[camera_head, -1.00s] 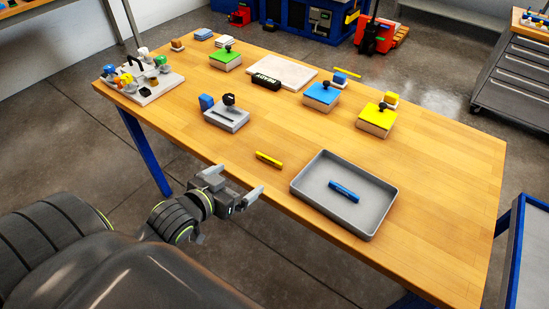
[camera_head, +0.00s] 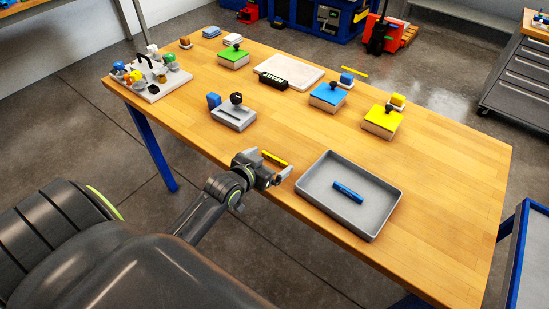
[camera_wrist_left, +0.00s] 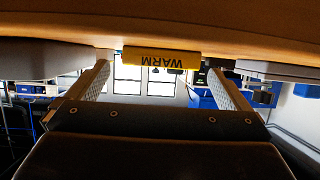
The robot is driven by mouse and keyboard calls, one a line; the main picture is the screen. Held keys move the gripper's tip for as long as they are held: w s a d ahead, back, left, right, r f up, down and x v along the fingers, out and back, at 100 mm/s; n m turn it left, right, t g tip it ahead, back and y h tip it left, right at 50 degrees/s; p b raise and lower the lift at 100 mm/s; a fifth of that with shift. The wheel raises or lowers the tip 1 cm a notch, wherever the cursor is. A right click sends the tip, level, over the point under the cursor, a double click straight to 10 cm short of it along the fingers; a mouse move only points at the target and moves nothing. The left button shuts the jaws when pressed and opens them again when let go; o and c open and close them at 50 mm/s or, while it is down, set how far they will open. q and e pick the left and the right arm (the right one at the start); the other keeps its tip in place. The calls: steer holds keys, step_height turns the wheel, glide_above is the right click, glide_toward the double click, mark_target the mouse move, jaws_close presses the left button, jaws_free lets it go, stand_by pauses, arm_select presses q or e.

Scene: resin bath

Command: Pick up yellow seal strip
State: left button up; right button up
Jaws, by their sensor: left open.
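A short yellow strip (camera_head: 275,158) lies on the wooden table near its front edge, left of the grey tray. In the left wrist view the yellow strip (camera_wrist_left: 162,58) shows the word WARM upside down, between and beyond the fingertips. My left gripper (camera_head: 266,165) is open and empty at the table's front edge, its fingers pointing toward the strip. The left wrist view shows both fingers apart (camera_wrist_left: 158,75), one on each side of the strip. I cannot tell whether they touch it. My right gripper is not in view.
The grey tray (camera_head: 378,222) to the right holds a blue strip (camera_head: 348,191). A grey holder (camera_head: 233,118) stands behind left. Blue (camera_head: 327,95), yellow (camera_head: 382,119) and green (camera_head: 233,58) topped blocks stand farther back. A thin yellow bar (camera_head: 355,72) lies at the far edge.

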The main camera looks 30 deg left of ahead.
mark_target(274, 158)
arm_select(q)
steer(key=shift+x, duration=1.55)
steer(key=shift+s+a, duration=0.1)
steer(key=shift+c, duration=0.4)
steer(key=c, duration=0.8)
